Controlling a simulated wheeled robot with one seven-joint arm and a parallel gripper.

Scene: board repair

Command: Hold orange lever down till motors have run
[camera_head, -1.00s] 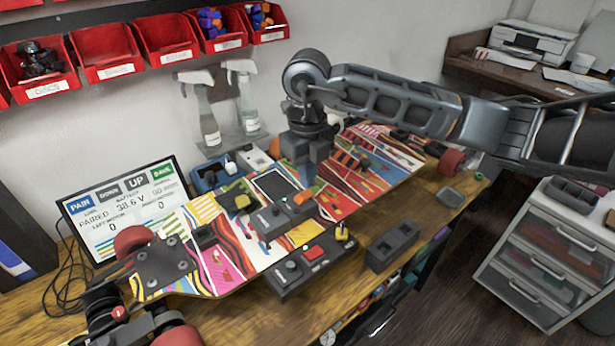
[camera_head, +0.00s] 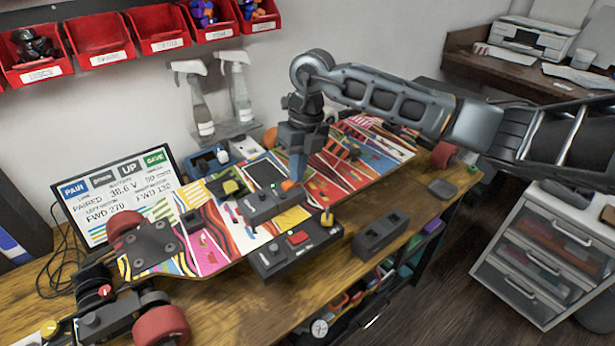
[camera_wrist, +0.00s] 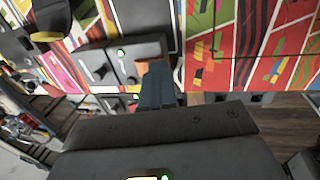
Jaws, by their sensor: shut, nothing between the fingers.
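The orange lever (camera_head: 289,185) sits on a small dark grey control box (camera_head: 262,208) on the colourful skateboard deck (camera_head: 375,150). My gripper (camera_head: 297,178) is shut and empty, pointing down with its fingertips right at the lever. They appear to touch it and partly cover it. In the wrist view the closed fingers (camera_wrist: 157,85) reach down beside the box (camera_wrist: 105,65), which has a green light; the lever is mostly hidden there. The screen (camera_head: 118,195) reads PAIRED, 38.6 V, with both motors showing FWD, the left at about 270.
A second control box (camera_head: 295,248) with a red switch and a yellow-topped knob stands in front of the deck. A dark two-hole block (camera_head: 380,235) stands right of it. Spray bottles (camera_head: 197,105) stand behind, below red bins (camera_head: 100,45).

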